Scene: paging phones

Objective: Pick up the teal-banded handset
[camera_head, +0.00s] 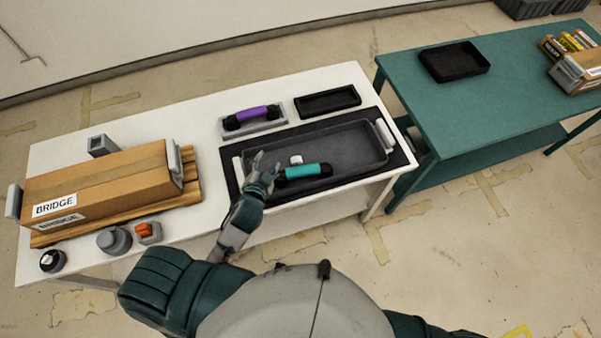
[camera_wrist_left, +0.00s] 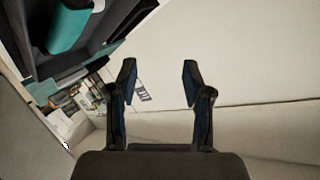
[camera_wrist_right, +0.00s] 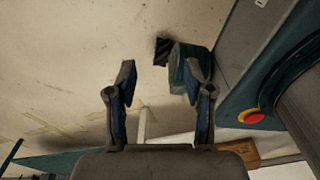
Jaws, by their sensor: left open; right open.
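The teal-banded handset (camera_head: 303,171) lies in the dark grey tray (camera_head: 345,143) on the white table, near the tray's front left. Its teal band also shows at the upper left of the left wrist view (camera_wrist_left: 68,28). My left gripper (camera_head: 264,163) is open and empty, just left of the handset's left end in the head view. In its own wrist view, the open fingers (camera_wrist_left: 158,80) have nothing between them. My right gripper (camera_wrist_right: 160,78) is open and empty in its wrist view, over the floor and low near my body. It is hidden in the head view.
A purple-banded handset (camera_head: 252,117) rests on a grey base behind the tray. An empty black tray (camera_head: 328,101) is beside it. A box labelled BRIDGE (camera_head: 105,182) sits on a wooden pallet at left. A small white item (camera_head: 296,160) lies in the grey tray.

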